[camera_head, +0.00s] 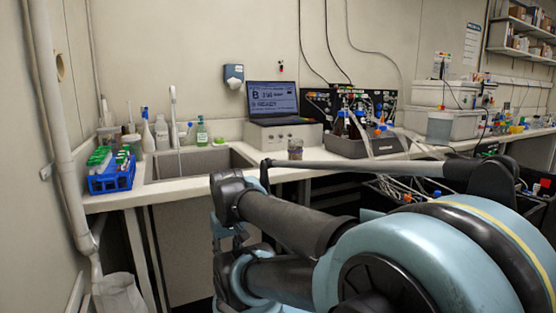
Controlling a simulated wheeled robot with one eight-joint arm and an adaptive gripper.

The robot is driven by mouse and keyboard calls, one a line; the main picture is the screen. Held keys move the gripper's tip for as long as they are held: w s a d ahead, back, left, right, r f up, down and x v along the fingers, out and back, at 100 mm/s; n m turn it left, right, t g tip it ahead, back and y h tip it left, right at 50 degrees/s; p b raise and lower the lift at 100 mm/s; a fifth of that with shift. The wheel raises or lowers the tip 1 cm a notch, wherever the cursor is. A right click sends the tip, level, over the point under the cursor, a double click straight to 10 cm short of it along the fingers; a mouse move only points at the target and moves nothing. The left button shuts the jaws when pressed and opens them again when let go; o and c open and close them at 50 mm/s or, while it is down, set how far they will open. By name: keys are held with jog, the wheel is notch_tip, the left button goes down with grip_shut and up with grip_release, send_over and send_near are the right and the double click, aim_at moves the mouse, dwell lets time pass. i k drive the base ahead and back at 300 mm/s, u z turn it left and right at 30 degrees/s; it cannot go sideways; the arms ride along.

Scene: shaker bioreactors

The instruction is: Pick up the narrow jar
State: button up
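A small jar (295,149) stands upright near the front edge of the white counter, right of the sink. It looks glassy, with a darker band, and is too small to make out further. It is the likeliest narrow jar, but I cannot be sure. My arm fills the lower right and reaches left in front of the counter. I cannot make out my gripper's fingers. Nothing is seen touching the jar.
Left of the sink (192,163) are a blue tube rack (112,179) and several bottles. A laptop (273,101) sits on a box behind the jar. A dark tray of bottles (350,147) with tubing stands to its right. The counter (165,194) edge runs below.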

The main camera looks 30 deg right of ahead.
aim_at(294, 151)
jog(key=u, duration=0.95)
jog(key=k, duration=0.7)
jog(key=z, duration=1.55)
